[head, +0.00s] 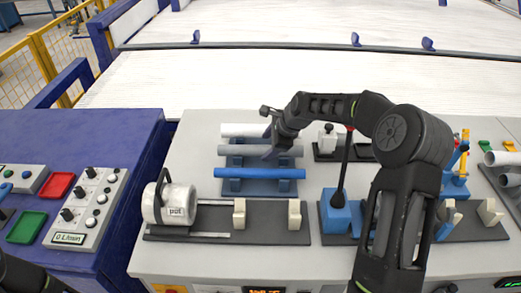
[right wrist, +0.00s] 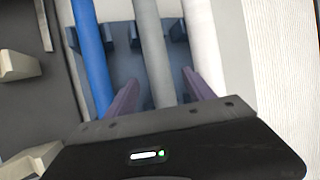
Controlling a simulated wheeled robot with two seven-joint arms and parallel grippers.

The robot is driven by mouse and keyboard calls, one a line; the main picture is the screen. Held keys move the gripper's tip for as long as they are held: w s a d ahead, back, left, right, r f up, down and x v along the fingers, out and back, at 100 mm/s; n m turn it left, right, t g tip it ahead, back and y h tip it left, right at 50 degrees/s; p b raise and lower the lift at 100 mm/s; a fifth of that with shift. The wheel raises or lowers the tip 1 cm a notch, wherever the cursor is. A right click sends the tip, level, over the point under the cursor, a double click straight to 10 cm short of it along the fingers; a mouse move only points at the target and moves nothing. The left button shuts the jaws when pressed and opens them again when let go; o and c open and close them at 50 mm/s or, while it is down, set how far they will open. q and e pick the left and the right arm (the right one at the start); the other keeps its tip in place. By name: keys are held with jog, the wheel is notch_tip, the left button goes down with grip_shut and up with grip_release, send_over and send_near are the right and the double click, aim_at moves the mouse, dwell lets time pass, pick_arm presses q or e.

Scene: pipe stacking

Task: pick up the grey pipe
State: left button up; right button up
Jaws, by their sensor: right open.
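The grey pipe (head: 234,150) lies on a blue rack (head: 258,187), between a white pipe (head: 243,130) and a blue pipe (head: 262,173). My right gripper (head: 270,150) is over the right part of the grey pipe and hides some of it. In the right wrist view the grey pipe (right wrist: 154,50) runs between the two spread purple fingers of the right gripper (right wrist: 160,95). I see a gap on each side of the pipe. The blue pipe (right wrist: 88,45) and the white pipe (right wrist: 202,40) lie outside the fingers. My left gripper is out of view.
A white cylindrical fixture (head: 172,203) with cream clamps stands in front of the rack. A blue block with a black lever (head: 340,212) is to its right. A blue side table (head: 85,235) holds red and green trays. A white conveyor (head: 250,75) lies behind.

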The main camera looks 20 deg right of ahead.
aim_at(265, 148)
jog(key=x, duration=0.3)
jog(key=shift+w+f+p, duration=0.1)
jog(key=shift+f+p, duration=0.1)
jog(key=shift+p, duration=0.15)
jog(key=shift+c, duration=0.4)
grip_shut()
